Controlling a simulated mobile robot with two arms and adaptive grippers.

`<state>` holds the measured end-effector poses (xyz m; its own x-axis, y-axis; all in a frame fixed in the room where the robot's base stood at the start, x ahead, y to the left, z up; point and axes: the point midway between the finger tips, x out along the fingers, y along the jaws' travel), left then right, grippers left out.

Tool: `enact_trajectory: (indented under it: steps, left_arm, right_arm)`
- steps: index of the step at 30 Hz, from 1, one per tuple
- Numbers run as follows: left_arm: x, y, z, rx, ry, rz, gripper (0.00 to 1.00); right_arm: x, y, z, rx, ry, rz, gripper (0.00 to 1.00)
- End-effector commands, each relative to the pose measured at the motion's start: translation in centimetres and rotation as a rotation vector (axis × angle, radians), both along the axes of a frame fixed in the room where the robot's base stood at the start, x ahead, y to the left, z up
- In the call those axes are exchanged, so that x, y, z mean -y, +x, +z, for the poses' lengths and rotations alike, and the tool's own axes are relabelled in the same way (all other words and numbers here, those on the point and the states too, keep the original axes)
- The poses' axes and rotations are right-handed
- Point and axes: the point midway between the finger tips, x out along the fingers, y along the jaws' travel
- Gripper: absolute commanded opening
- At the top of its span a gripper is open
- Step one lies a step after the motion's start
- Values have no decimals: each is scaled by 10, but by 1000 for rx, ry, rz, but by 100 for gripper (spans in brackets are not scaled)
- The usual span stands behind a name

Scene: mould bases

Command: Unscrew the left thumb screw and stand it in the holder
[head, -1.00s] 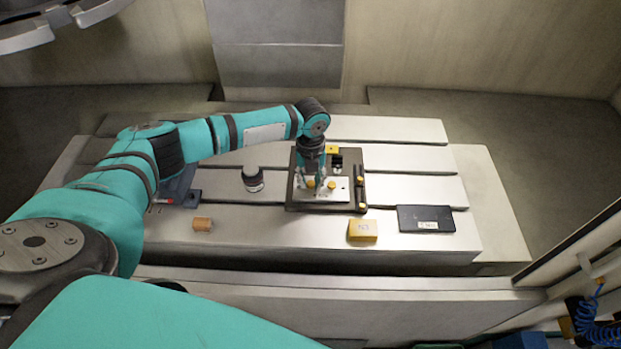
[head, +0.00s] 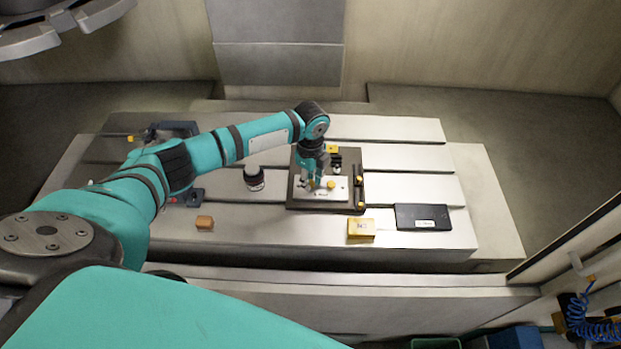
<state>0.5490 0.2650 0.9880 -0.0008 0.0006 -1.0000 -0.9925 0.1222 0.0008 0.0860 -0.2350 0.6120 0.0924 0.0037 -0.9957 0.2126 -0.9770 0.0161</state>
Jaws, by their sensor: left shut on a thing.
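The mould base is a dark plate (head: 299,204) with a light metal plate (head: 318,194) on it. I cannot tell whether the screw is raised. The right thumb screw (head: 331,185) stands free just to the right of the fingers. I cannot make out for sure which thing is the holder. My right gripper is not in view.
A dark bar (head: 359,184) with yellow ends lies along the plate's right side. On the slotted table (head: 280,225) are a black-and-white round object (head: 254,179), an orange-brown block (head: 204,222), a yellow block (head: 361,229) and a black flat case (head: 423,217).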

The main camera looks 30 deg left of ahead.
Motion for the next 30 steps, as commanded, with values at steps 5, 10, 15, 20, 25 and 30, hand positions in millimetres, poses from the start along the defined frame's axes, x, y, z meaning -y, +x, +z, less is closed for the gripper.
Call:
enact_trajectory:
  steps: [5, 10, 15, 20, 25, 30]
  left_arm:
    - [1, 0, -1, 0, -3, 292, 0]
    - [2, 0, 0, -1, -2, 551, 0]
    - [1, 0, 0, 0, -1, 660, 0]
    - [1, 0, 0, 0, -1, 663, 0]
    - [1, 0, 0, -1, -2, 707, 0]
    - [2, 0, -1, -2, -3, 967, 0]
  right_arm:
    - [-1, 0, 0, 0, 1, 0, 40]
    - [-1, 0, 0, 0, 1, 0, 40]
    - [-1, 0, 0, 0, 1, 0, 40]
    - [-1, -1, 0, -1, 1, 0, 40]
    - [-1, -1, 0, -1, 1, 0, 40]
    - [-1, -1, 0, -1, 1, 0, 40]
